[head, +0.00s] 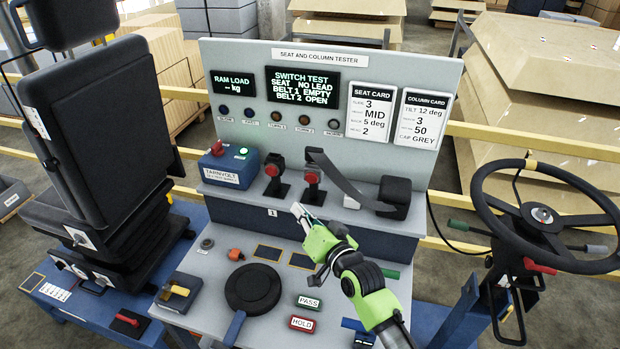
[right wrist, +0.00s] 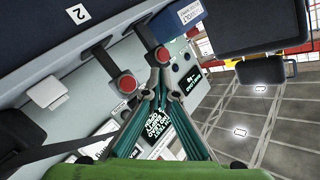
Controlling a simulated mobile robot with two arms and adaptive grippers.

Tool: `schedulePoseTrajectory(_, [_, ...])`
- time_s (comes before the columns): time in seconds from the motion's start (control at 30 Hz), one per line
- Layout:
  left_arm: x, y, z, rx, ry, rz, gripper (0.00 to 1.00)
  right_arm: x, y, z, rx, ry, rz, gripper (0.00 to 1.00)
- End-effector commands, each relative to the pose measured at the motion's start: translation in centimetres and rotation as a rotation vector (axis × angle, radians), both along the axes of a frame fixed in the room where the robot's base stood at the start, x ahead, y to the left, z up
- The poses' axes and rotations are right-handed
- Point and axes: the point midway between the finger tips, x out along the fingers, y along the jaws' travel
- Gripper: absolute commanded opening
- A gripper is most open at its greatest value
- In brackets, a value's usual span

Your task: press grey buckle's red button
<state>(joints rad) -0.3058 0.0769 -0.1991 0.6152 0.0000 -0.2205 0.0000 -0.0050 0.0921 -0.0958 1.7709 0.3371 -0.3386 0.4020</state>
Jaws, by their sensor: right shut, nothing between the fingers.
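Two dark buckles with red buttons stand on short stalks at the tester's back ledge. The left buckle (head: 273,168) is near the blue box. The right buckle (head: 312,178) is beside a grey strap. Both show in the right wrist view, one at the fingertips' upper side (right wrist: 162,56) and one further left (right wrist: 127,84). I cannot tell from their shades which is the grey one. My right gripper (head: 298,210) is shut and empty, in front of and below the right buckle in the head view, apart from it. My left gripper is not in view.
A grey strap (head: 345,180) runs to a black retractor (head: 395,196) on the right. A black round pad (head: 252,288) lies on the bench. A steering wheel (head: 545,215) stands far right.

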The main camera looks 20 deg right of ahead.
Motion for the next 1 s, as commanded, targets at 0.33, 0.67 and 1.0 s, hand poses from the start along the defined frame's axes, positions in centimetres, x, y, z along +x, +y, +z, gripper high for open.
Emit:
schedulePoseTrajectory(0.33, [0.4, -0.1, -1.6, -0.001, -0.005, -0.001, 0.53, 1.9, -1.3, -0.3, -0.003, -0.003, 0.000, 0.00])
schedulePoseTrajectory(0.67, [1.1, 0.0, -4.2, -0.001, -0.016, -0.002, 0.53, 5.6, -3.8, -0.2, -0.004, -0.002, 0.000, 0.00])
schedulePoseTrajectory(1.0, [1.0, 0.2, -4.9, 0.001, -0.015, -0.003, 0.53, 7.3, -4.9, -0.1, -0.002, 0.002, 0.001, 0.00])
